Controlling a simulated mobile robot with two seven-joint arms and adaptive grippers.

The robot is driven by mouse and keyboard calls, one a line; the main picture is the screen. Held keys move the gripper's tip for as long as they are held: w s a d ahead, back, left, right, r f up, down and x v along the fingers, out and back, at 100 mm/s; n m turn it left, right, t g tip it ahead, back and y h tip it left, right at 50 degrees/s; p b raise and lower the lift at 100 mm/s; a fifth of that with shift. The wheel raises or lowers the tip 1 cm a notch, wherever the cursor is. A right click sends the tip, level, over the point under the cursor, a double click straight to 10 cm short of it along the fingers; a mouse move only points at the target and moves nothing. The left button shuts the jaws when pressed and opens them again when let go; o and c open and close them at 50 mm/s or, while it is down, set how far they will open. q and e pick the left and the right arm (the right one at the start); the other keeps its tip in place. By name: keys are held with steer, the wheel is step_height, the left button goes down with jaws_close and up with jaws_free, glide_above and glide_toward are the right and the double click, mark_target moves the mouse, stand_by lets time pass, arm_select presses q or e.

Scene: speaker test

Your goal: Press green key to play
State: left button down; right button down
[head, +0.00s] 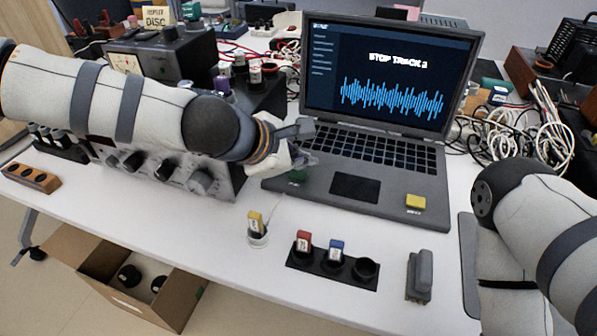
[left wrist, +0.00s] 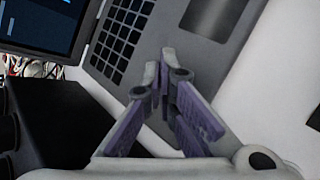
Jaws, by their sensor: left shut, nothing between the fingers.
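The open laptop (head: 372,188) stands on the white table. Its screen (head: 388,75) shows "STOP TRACK" text and a blue waveform. A green key (head: 297,175) lies on the laptop's front left corner, partly hidden beneath my left gripper (head: 308,158). A yellow key (head: 416,202) lies on its front right corner. My left gripper is shut and empty, over the left side of the palm rest; I cannot tell whether it touches the green key. In the left wrist view the shut fingers (left wrist: 166,75) hide the key beside the laptop keyboard (left wrist: 122,32). My right gripper is out of view.
A knobbed device (head: 185,178) is left of the laptop. Cables (head: 545,135) tangle at right.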

mark_target(300, 176)
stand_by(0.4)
arm_select(q)
steer(key=shift+f, duration=0.45)
